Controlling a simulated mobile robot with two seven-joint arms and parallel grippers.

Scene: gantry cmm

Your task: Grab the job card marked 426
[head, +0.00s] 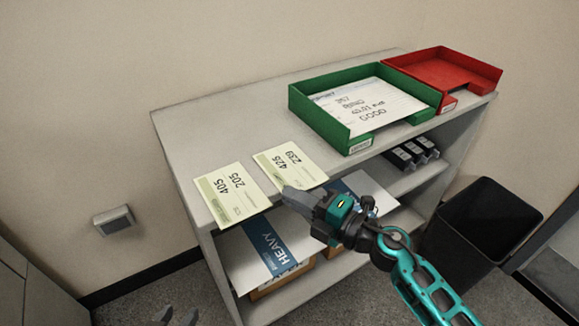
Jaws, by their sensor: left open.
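A pale yellow-green job card (284,165) lies on top of the grey shelf unit, showing 239 and what reads as 426. A similar card (228,194) to its left shows 205 and 405. My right gripper (298,201) is at the near edge of the 426 card, its fingers overlapping the card's lower edge in the head view. Its fingers are seen side-on, so I cannot tell whether they are parted or grip the card. My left gripper (180,317) is open and empty at the bottom edge of the picture; only its fingertips show.
A black bin (478,225) stands at right.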

